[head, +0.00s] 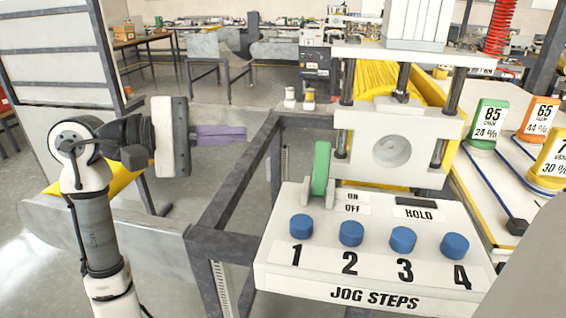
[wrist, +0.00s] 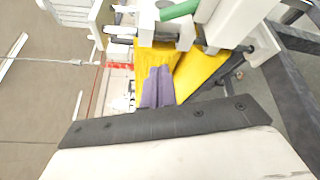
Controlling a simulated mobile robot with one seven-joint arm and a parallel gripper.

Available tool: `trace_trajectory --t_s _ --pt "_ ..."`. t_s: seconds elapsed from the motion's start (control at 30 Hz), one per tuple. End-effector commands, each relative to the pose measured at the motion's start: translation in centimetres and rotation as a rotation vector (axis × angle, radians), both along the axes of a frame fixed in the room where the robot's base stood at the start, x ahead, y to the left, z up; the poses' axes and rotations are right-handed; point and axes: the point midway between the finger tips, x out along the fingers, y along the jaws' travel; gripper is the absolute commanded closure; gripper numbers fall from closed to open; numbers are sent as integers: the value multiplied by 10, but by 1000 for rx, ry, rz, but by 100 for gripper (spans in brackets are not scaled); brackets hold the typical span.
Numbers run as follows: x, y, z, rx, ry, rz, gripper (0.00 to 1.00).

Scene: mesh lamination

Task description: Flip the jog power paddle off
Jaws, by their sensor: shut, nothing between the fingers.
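The jog power paddle (head: 321,168) is a green lever standing nearly upright between two small white brackets at the back left of the white JOG STEPS panel (head: 275,268). An ON/OFF label (head: 352,202) is beside it on the right. My gripper (head: 244,134) has purple fingers, shut and empty, in the air left of the paddle and a little higher, apart from it. In the wrist view the shut fingers (wrist: 160,70) point up the picture, and part of the green paddle (wrist: 180,10) shows at the top edge.
Blue buttons numbered 1 to 4 line the panel, with a dark HOLD slot (head: 416,202) behind. A white press (head: 393,150) stands behind the panel. Dark frame bars (head: 235,185) lie below my gripper.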

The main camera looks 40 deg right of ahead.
Motion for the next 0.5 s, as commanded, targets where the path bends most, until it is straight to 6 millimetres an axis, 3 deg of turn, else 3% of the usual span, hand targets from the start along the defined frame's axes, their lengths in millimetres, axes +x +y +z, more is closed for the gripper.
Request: trace_trajectory --t_s 0.17,0.5 --pt "-23 -6 -14 120 68 -143 100" --pt "-24 -7 -14 127 71 -150 100"
